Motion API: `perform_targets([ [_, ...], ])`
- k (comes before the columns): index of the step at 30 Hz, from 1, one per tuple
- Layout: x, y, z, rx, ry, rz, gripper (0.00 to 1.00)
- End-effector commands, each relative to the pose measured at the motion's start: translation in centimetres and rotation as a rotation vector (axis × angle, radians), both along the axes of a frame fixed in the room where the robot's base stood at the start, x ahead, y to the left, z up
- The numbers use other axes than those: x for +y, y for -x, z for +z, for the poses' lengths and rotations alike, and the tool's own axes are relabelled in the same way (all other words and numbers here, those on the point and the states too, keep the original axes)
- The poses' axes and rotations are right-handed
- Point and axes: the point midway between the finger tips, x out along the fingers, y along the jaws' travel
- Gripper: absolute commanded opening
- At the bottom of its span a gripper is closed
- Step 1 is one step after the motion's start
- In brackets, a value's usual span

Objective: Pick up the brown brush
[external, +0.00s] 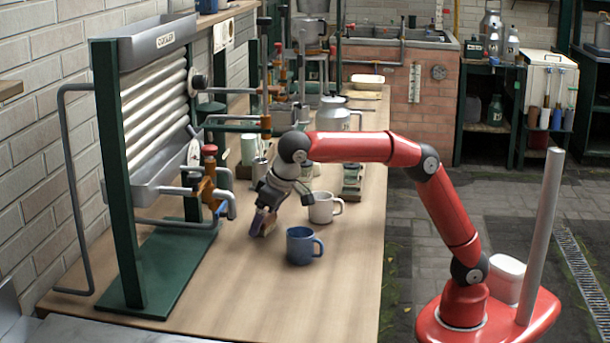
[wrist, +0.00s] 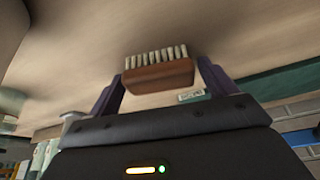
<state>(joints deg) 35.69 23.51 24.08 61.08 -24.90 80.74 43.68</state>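The brown brush (wrist: 158,77) has a wooden block with pale bristles, which point away from the palm in the wrist view. It lies between the two fingertips of my gripper (wrist: 160,76), with one finger close by each end. The fingers are wide apart, and I cannot tell whether they press on the brush. In the external view my gripper (external: 263,221) is tilted low over the wooden table, with the brush (external: 269,225) at its tips, partly hidden by a finger. I cannot tell whether the bristles touch the table.
A blue mug (external: 300,246) stands just right of and nearer than my gripper. A white mug (external: 321,208) stands behind it. The green-framed roller rack (external: 172,265) is to the left. The table (external: 290,305) is clear in front.

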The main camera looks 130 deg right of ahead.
Motion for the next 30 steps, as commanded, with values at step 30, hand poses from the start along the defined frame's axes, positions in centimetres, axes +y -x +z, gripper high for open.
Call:
perform_targets([
  [30,0.0,-0.1,3.4,-0.002,0.000,0.001,0.46],
])
